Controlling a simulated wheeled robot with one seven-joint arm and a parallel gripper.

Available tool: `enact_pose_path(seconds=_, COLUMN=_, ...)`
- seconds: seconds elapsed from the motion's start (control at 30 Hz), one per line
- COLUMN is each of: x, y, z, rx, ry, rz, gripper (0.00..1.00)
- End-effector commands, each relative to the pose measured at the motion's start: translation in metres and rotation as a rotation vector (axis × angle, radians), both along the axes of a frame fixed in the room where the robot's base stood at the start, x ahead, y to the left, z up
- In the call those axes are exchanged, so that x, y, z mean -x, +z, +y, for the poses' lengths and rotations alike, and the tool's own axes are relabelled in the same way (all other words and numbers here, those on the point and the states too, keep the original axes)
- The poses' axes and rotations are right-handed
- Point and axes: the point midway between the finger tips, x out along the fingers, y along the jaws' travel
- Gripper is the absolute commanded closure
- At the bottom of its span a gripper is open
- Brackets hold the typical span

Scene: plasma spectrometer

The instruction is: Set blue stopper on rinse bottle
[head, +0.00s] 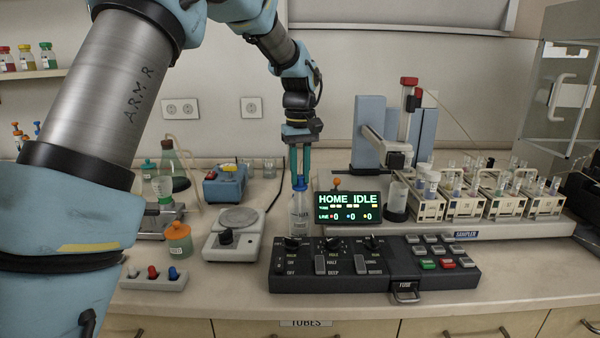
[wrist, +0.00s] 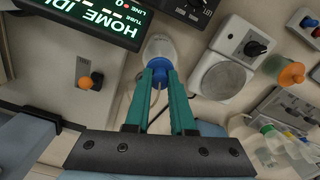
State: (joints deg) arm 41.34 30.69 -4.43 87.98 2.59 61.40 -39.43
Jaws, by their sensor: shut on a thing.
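The clear rinse bottle (head: 301,214) stands upright on the bench behind the black control panel. It also shows in the wrist view (wrist: 158,47), just beyond my fingertips. My gripper (head: 300,178) points straight down over the bottle, its teal fingers shut on a blue stopper (head: 300,185). In the wrist view, my gripper (wrist: 160,70) has the blue stopper (wrist: 159,78) between its fingertips, in line with the bottle. The stopper is at the bottle's top; I cannot tell whether it touches or is seated, as the fingers partly hide the mouth.
The black control panel (head: 340,268) is in front of the bottle and the lit display (head: 348,206) is close on its right. A grey-topped plate device (head: 236,222) stands to the left. A white block (head: 140,283) with coloured knobs is at the front left. Sampler racks (head: 470,208) stand right.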

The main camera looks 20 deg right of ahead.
Motion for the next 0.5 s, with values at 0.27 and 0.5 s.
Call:
enact_pose_path(seconds=0.27, x=0.0000, y=-0.0058, z=-0.0001, rx=0.000, ry=0.000, rz=0.000, gripper=1.00)
enact_pose_path(seconds=0.5, x=0.0000, y=-0.0059, z=0.0000, rx=0.000, ry=0.000, rz=0.000, gripper=1.00)
